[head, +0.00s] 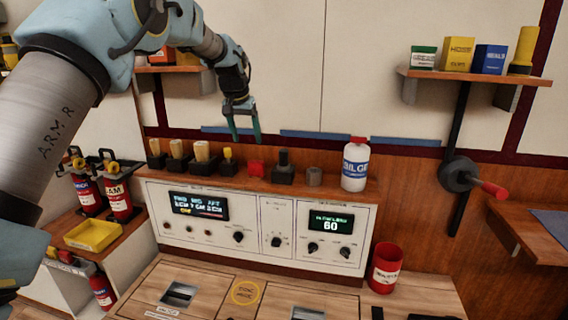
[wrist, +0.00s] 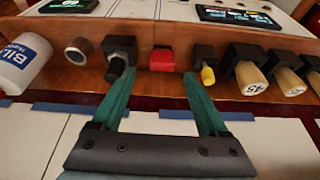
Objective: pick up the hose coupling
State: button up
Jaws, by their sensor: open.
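The likely hose coupling is a short grey hollow cylinder (head: 314,176) on the wooden ledge above the control panel, between a black knobbed block and a white bottle. It also shows in the wrist view (wrist: 77,51), left of the fingers, with a brownish opening. My gripper (head: 243,138) is open and empty, pointing down above the ledge. In the wrist view the fingers (wrist: 158,75) stand apart, with a red block (wrist: 162,59) beyond them in the gap. The coupling lies outside the gap. In the head view it is to the right of my gripper.
The black knobbed block (head: 283,167) and white bottle (head: 355,164) flank the coupling. Several wooden-handled blocks (head: 202,155) and a yellow-topped one (head: 228,160) stand left on the ledge. A red cup (head: 385,267) stands below right. Air above the coupling is clear.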

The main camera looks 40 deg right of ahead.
jog(key=m, duration=0.1)
send_near(283, 150)
jog(key=f, duration=0.1)
jog(key=shift+h, duration=0.3)
jog(key=x, duration=0.1)
jog(key=p+x, duration=0.1)
jog(key=x, duration=0.2)
jog(key=shift+a+f+p, duration=0.2)
jog(key=shift+f+p, duration=0.1)
jog(key=shift+p, duration=0.05)
jog(key=shift+p+x, duration=1.5)
jog(key=shift+x, duration=1.5)
jog(key=shift+d, duration=0.15)
jog(key=shift+c, duration=0.4)
grip_shut()
jog(key=shift+r, duration=0.1)
